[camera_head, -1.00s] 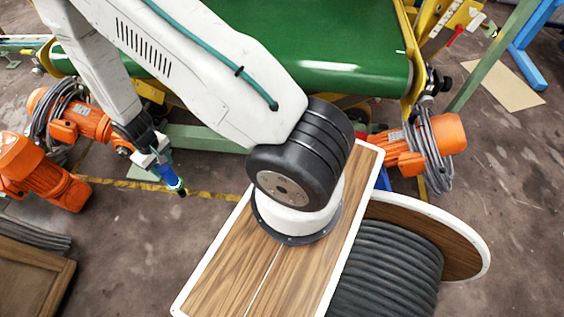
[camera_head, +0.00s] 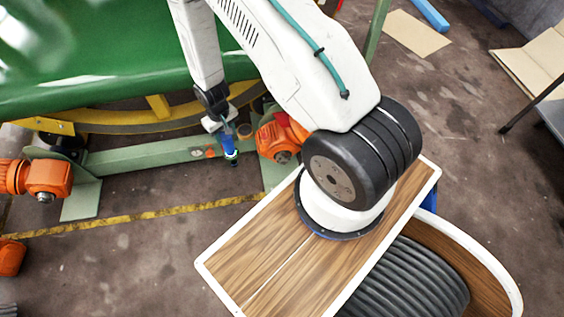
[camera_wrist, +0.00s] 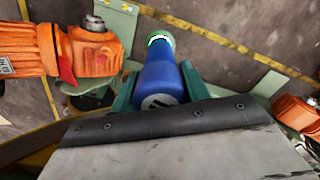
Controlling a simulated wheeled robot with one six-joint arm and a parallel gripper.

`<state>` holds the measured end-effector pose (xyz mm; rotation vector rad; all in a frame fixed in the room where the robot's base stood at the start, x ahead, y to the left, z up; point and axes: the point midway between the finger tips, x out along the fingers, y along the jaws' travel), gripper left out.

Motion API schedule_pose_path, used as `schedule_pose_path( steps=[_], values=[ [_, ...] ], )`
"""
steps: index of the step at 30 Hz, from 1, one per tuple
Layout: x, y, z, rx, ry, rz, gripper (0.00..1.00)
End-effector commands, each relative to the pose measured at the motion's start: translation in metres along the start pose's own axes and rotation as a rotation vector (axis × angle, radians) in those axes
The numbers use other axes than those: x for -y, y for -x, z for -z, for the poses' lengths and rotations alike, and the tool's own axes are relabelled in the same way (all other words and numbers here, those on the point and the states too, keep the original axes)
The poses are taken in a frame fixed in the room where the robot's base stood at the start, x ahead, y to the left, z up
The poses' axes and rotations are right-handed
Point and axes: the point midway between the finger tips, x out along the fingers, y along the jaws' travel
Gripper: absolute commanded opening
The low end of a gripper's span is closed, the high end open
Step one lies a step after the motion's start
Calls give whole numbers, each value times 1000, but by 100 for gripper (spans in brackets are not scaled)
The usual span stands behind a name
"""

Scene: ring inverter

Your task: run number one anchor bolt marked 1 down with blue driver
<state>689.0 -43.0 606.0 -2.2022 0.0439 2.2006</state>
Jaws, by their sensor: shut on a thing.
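I cannot make out an anchor bolt marked 1 in either view. The driver's tip appears close to the green beam and an orange motor, apart from any bolt that I can identify.
An orange motor (camera_head: 281,138) is just right of the driver; another (camera_head: 48,178) is at the left. In the wrist view an orange motor (camera_wrist: 85,50) is close on the left. Open floor lies in front.

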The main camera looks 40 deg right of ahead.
Motion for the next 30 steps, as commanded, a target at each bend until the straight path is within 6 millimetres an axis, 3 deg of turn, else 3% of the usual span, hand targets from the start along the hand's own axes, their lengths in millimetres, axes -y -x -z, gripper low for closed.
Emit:
schedule_pose_path(
  steps=[3,9,15,18,24,30],
  values=[
    [-35,-50,-21,10,-75,0,12],
    [-82,-136,-52,9,-183,1,12],
    [-111,-214,-77,6,-258,1,12],
    [-120,-244,-83,4,-281,1,12],
    [-133,-278,-76,1,-298,0,12],
    [-135,-280,-68,3,-292,0,12]
  ],
)
